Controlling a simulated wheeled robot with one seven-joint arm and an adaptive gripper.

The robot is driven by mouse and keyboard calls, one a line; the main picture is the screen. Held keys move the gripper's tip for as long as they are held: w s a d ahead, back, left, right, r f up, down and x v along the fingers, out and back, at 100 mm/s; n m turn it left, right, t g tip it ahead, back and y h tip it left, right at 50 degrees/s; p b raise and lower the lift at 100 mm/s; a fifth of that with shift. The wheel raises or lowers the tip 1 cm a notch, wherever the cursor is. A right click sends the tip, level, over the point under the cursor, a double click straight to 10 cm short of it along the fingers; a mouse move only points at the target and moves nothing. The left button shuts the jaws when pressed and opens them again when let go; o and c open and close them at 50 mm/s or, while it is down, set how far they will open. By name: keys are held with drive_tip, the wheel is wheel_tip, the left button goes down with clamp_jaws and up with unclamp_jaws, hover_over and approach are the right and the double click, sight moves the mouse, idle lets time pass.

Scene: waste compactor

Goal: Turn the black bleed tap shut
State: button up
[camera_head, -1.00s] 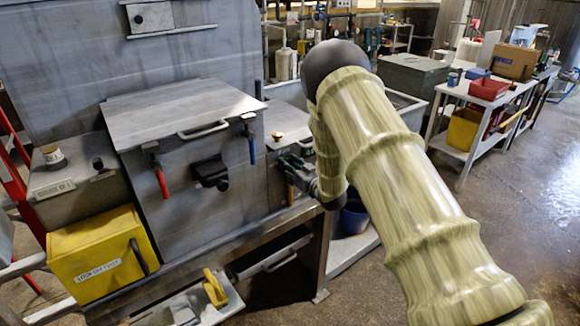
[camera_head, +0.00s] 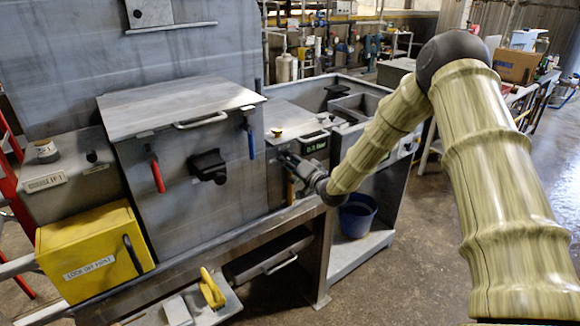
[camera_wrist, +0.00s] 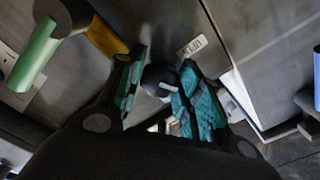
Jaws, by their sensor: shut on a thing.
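The black bleed tap (camera_wrist: 157,77), a small dark knob with a pale grey bar across it, shows in the wrist view between my gripper's teal-padded fingers (camera_wrist: 164,60). The fingers are shut on it, one pad on each side. In the head view my gripper (camera_head: 291,166) is at the front of the grey box right of the large compactor housing. The tap is hidden there behind my gripper. A small label (camera_wrist: 192,46) sits just beyond the tap in the wrist view; its text is hard to read.
In the wrist view a green handle (camera_wrist: 36,55) and an orange-brown handle (camera_wrist: 106,36) lie left of my fingers. A red lever (camera_head: 157,176), a blue lever (camera_head: 251,144) and a yellow box (camera_head: 90,255) are on the left. A blue bucket (camera_head: 356,215) stands below my forearm.

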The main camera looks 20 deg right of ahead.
drive_tip(key=shift+d+m+b, duration=0.1)
drive_tip(key=shift+m+b, duration=1.65)
drive_tip(key=shift+m, duration=1.05)
drive_tip(key=o, duration=1)
drive_tip(key=shift+s, duration=0.15)
drive_tip(key=v, duration=1.1)
drive_tip(key=shift+s+d, duration=0.15)
drive_tip(key=shift+s, duration=0.2)
